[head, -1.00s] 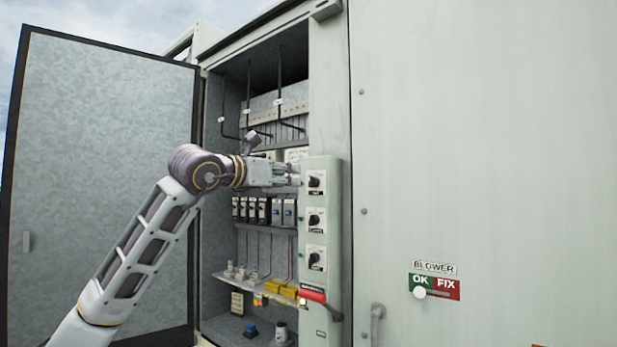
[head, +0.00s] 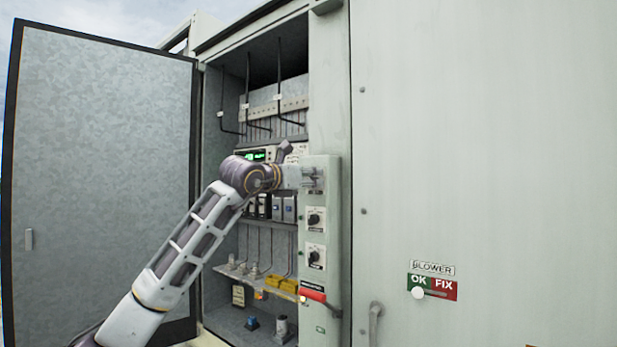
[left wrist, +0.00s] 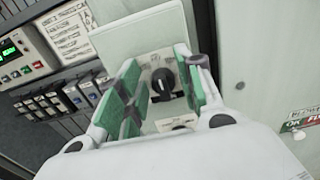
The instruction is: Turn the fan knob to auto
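A narrow switch panel on the cabinet carries a column of black knobs. The middle knob (head: 315,218) and the bottom knob (head: 315,258) show in the head view; their labels are too small to read. My left gripper (head: 313,180) is in front of the top knob and hides it there. In the left wrist view that black knob (left wrist: 163,84) shows on its pale plate between the green-padded fingers of my left gripper (left wrist: 163,90). The fingers are apart, with a gap visible on both sides of the knob. I cannot tell which knob is the fan's. My right gripper is out of view.
The open cabinet door (head: 100,180) stands at the left. Inside are breakers (head: 283,208), a green-lit display (head: 255,155) and cables. A red-handled lever (head: 313,296) sits below the knobs. A blower OK/FIX slider (head: 418,293) is on the right-hand wall.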

